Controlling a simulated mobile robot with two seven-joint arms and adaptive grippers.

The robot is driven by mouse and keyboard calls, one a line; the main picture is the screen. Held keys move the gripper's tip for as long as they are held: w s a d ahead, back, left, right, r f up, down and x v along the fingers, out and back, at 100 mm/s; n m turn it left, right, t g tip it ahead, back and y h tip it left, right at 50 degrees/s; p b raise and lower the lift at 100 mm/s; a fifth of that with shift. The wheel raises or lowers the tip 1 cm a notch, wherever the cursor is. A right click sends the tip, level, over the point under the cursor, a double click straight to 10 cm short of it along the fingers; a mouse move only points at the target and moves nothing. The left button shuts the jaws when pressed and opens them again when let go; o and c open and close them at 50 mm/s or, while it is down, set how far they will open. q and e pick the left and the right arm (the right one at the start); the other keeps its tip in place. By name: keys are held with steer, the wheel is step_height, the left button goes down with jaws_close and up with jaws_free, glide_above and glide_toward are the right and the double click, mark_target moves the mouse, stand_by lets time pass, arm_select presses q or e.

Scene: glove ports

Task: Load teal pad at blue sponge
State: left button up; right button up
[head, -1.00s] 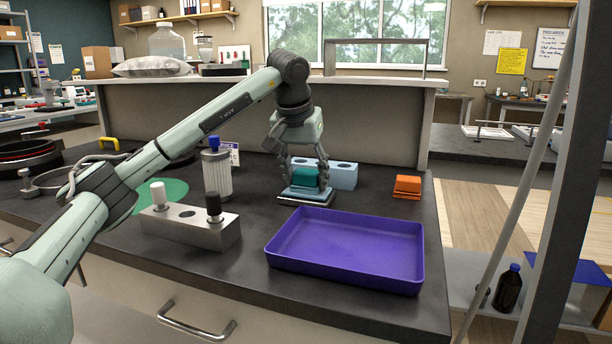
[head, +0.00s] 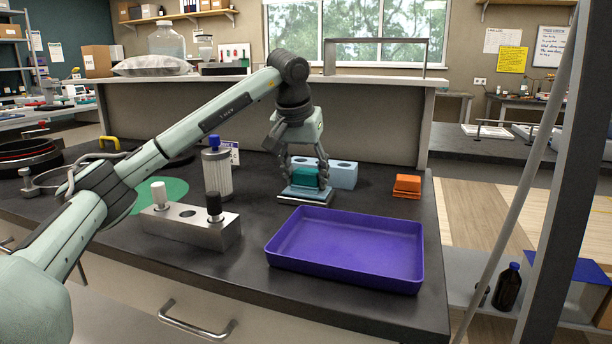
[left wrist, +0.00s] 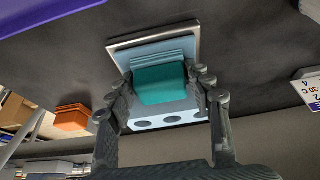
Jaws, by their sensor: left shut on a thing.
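The teal pad (head: 305,176) is between the fingers of my left gripper (head: 306,184), which is shut on it. In the left wrist view the teal pad (left wrist: 160,84) sits between the two fingertips of the left gripper (left wrist: 160,88). Just below the pad is a light blue layered piece, seemingly the blue sponge (left wrist: 155,52), on a flat silver-edged plate (head: 305,200). The pad is over or against the sponge; whether they touch is unclear. My right gripper is out of view.
A light blue block with round holes (head: 344,176) stands right behind the gripper. A purple tray (head: 345,280) lies in front. A metal block with two knobs (head: 190,232) and a clear, blue-topped cylinder (head: 217,178) stand left. An orange stack (head: 407,186) is at right.

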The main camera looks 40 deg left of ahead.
mark_target(306, 172)
arm_select(q)
steer(key=shift+r+p, duration=0.95)
steer(key=shift+r, duration=2.5)
